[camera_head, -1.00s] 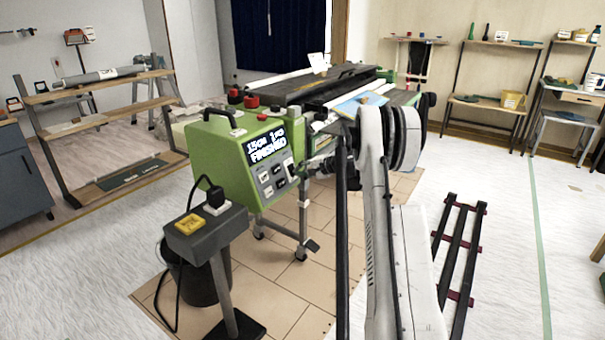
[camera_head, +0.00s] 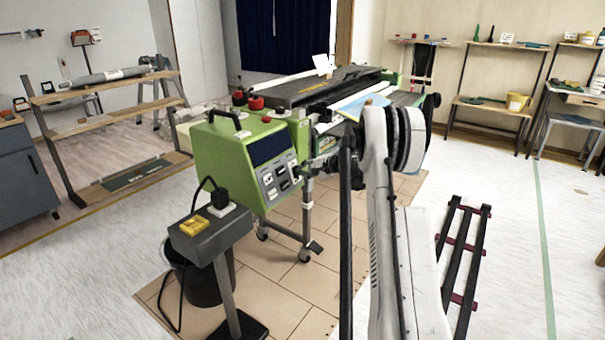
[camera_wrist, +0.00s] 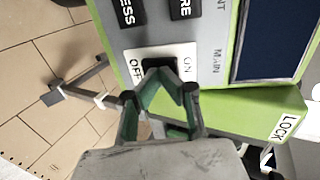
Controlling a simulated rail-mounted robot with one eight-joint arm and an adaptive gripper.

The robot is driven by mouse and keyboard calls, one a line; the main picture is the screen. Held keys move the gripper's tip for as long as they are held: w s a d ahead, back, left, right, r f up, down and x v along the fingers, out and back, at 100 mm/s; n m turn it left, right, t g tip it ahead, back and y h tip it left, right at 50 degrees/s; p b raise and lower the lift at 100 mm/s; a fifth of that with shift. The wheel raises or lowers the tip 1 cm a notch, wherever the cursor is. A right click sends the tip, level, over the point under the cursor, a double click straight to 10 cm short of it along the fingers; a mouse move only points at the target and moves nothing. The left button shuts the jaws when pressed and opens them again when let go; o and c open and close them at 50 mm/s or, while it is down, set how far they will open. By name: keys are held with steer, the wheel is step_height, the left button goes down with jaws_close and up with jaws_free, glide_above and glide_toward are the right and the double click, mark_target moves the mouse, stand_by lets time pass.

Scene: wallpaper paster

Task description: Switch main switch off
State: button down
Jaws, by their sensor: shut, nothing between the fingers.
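The green paster machine (camera_head: 222,165) stands left of my arm in the head view, and its display (camera_head: 268,148) is dark. In the wrist view the main switch (camera_wrist: 158,63) sits on a white plate between the OFF and ON labels, next to the word MAIN. My gripper (camera_wrist: 167,72) is shut and empty, with its fingertips right at the switch. The fingers hide much of the switch, so its position and exact contact cannot be told. The dark display also shows in the wrist view (camera_wrist: 270,40). In the head view my gripper (camera_head: 318,165) is small beside the panel's right edge.
A grey stand with a yellow button (camera_head: 194,225) and a black plug (camera_head: 221,200) stands in front of the machine. A black cable hangs from it beside a dark bin (camera_head: 205,285). A black rack (camera_head: 463,255) lies on the floor at right. Shelves line the back wall.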

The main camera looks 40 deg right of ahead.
steer(key=shift+s+r, duration=0.1)
steer(key=shift+r, duration=0.05)
steer(key=s+d+r+p, duration=0.2)
steer(key=s+d, duration=0.1)
steer(key=s, duration=1)
steer(key=shift+d+r, duration=0.2)
steer(key=shift+d, duration=0.2)
steer(key=s+a+r+n+g+p, duration=0.1)
steer(key=a+r+n+p, duration=0.1)
steer(key=a+r, duration=0.7)
steer(key=s+a+r+n+g+p, duration=0.2)
steer(key=a+r, duration=0.3)
steer(key=a, duration=0.8)
steer(key=s+a+r+n+g+p, duration=0.1)
steer(key=a+r+n, duration=0.1)
steer(key=a+r, duration=0.7)
steer(key=s+a+r+n+g+h+p, duration=0.1)
steer(key=s+a+r+n+h+p, duration=0.2)
steer(key=s+a, duration=1.05)
steer(key=s+a+n+p, duration=0.1)
steer(key=s+a+n, duration=0.2)
steer(key=s, duration=0.3)
steer(key=s+a+f+n+p, duration=0.1)
steer(key=s+a+n, duration=0.1)
steer(key=s+a, duration=0.3)
steer(key=shift+s+a+n+h+p, duration=0.3)
steer(key=shift+s+n+h+p, duration=0.1)
steer(key=shift+s, duration=0.9)
